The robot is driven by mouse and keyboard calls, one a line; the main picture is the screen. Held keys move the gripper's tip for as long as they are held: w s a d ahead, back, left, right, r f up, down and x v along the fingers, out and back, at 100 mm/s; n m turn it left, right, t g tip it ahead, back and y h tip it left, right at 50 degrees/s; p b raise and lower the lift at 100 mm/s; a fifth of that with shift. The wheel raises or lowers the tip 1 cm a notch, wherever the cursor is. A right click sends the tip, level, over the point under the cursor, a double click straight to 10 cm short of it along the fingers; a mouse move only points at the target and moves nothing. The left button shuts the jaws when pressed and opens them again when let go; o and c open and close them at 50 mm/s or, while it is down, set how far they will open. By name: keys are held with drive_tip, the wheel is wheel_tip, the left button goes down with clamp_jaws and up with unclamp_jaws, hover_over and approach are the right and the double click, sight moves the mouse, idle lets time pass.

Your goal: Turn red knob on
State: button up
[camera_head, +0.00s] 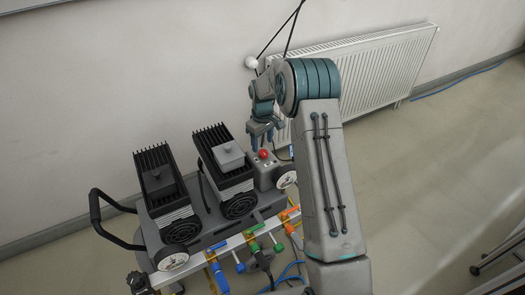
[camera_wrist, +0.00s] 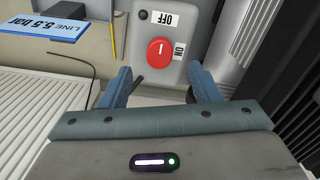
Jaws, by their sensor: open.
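The red knob (camera_wrist: 159,53) sits on a grey switch box (camera_wrist: 140,32) in the wrist view. A white line on the knob stands roughly upright in the picture. An "OFF" label (camera_wrist: 165,19) is above it and an "ON" label (camera_wrist: 179,51) is to its right. In the head view the red knob (camera_head: 263,154) is on top of the box at the right end of the machine. My gripper (camera_wrist: 166,80) is open and empty, its two fingers apart and pointing toward the knob. In the head view my gripper (camera_head: 262,138) hangs just above and behind the knob. I see no contact.
The machine has two finned black motor units (camera_head: 159,177) (camera_head: 224,157), and a round gauge (camera_head: 286,180) beside the box. Coloured valves (camera_head: 277,240) and hoses line its front. A white radiator (camera_head: 375,70) stands at the wall behind. A blue "LINE 5.5 bar" sign (camera_wrist: 58,40) is left of the box.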

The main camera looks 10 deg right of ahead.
sight(262, 152)
drive_tip(key=shift+f, duration=2.15)
drive_tip(key=c, duration=1)
